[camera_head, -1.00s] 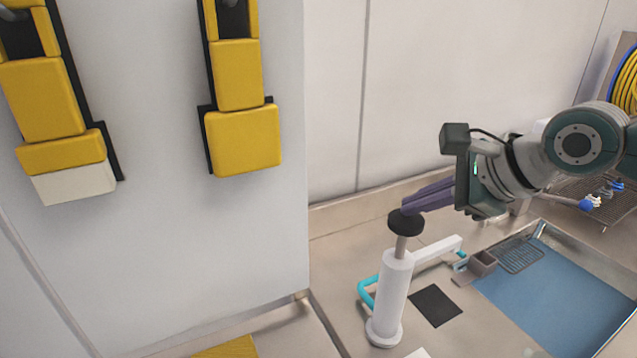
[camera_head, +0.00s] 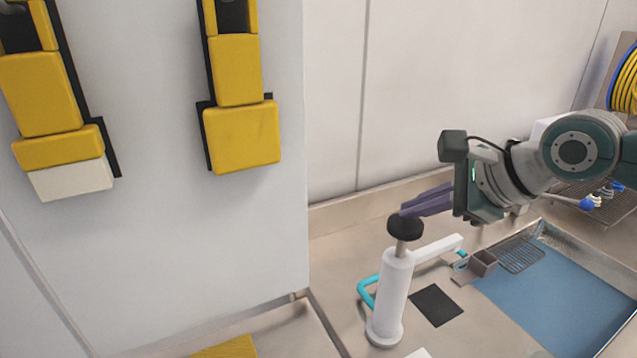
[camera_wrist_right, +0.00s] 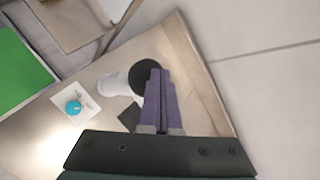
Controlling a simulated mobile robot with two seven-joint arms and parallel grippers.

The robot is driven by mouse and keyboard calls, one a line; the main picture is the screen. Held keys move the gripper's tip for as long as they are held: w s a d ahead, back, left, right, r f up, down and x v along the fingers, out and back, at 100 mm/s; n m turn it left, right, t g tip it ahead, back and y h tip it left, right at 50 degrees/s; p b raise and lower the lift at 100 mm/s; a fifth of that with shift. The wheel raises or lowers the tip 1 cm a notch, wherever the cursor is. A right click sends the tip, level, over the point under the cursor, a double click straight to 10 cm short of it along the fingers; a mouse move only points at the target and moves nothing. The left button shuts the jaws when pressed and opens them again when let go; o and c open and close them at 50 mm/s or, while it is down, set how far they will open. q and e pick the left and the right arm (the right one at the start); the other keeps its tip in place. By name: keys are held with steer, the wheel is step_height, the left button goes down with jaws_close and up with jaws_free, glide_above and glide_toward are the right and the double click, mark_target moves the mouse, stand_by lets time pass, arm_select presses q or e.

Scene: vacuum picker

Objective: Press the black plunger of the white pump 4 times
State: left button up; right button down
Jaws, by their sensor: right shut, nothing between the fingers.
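The white pump (camera_head: 391,298) stands upright on the counter, with a white side arm and a turquoise hose beside it. Its black plunger (camera_head: 405,227) caps a grey rod that sticks up out of the body. My right gripper (camera_head: 404,210) is shut and empty, with its purple fingertips at the top of the plunger; I cannot tell whether they touch it. In the right wrist view the closed fingers (camera_wrist_right: 159,78) overlap the black plunger (camera_wrist_right: 146,72), and the white pump body (camera_wrist_right: 114,82) shows beside it. My left gripper is not in view.
A black square (camera_head: 436,306) lies on the counter right of the pump. Farther right are a small grey box (camera_head: 483,263), a wire rack (camera_head: 521,255) and a blue-bottomed basin (camera_head: 560,295). Yellow blocks (camera_head: 243,138) are mounted on the panel at left.

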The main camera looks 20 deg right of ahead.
steer(key=shift+f, duration=0.55)
steer(key=shift+f+b, duration=0.7)
steer(key=shift+f, duration=0.15)
stand_by(0.8)
steer(key=shift+r, duration=0.1)
steer(key=shift+r+p, duration=0.8)
steer(key=shift+p, duration=0.3)
step_height(320, 180, up, 3)
steer(key=p, duration=0.4)
steer(key=shift+s+r, duration=0.1)
steer(key=shift+r, duration=0.05)
steer(key=shift+r, duration=0.1)
step_height(320, 180, up, 5)
steer(key=p, duration=0.6)
